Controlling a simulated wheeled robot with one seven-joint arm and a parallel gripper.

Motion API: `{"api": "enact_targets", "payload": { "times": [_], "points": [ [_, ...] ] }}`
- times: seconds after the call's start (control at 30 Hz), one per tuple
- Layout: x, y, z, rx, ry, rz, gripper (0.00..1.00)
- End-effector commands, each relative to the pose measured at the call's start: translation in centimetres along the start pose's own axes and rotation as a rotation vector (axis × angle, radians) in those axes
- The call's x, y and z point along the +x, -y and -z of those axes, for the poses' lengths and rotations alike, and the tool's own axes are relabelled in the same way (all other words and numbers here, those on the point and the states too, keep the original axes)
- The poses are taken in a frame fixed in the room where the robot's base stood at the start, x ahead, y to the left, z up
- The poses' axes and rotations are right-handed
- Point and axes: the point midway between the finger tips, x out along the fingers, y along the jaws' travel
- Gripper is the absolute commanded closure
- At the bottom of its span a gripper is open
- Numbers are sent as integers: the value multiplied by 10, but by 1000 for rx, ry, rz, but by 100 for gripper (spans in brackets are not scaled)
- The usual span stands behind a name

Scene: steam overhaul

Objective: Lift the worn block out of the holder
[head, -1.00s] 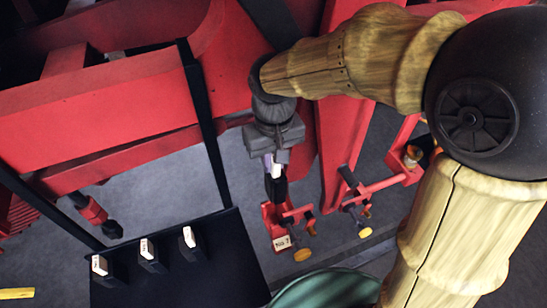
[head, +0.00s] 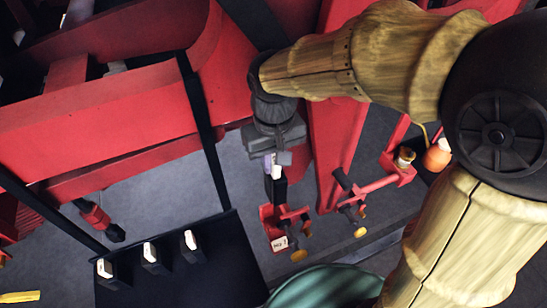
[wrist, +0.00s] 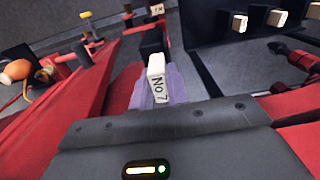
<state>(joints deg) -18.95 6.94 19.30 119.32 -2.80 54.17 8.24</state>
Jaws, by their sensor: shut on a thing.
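My gripper (head: 273,162) points down below the red frame and is shut on the worn block. The block (wrist: 157,82) is dark with a white end marked "No 7", held between the pale purple fingers in the wrist view. In the head view its dark lower part (head: 276,188) shows below the fingers, at the red holder (head: 267,228) with a white tag. I cannot tell whether its lower end sits in the holder or just above it. The holder shows a yellow-ended knob (head: 299,255) at its side.
A black table (head: 180,275) at lower left carries three dark blocks with white ends (head: 150,255). A second red bracket (head: 350,205) stands right of the holder. An orange bulb-shaped thing (head: 437,157) lies farther right. Red beams (head: 120,115) close in the space above and left.

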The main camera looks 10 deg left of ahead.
Motion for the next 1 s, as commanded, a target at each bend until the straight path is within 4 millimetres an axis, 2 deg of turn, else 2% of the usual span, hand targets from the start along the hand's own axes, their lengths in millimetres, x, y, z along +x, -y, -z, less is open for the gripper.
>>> {"api": "enact_targets", "payload": {
  "times": [0.17, 1.0],
  "points": [
    [0, 0, -3, 0, -2, -1, 100],
    [-1, 0, -68, 0, -2, -1, 100]
  ]
}}
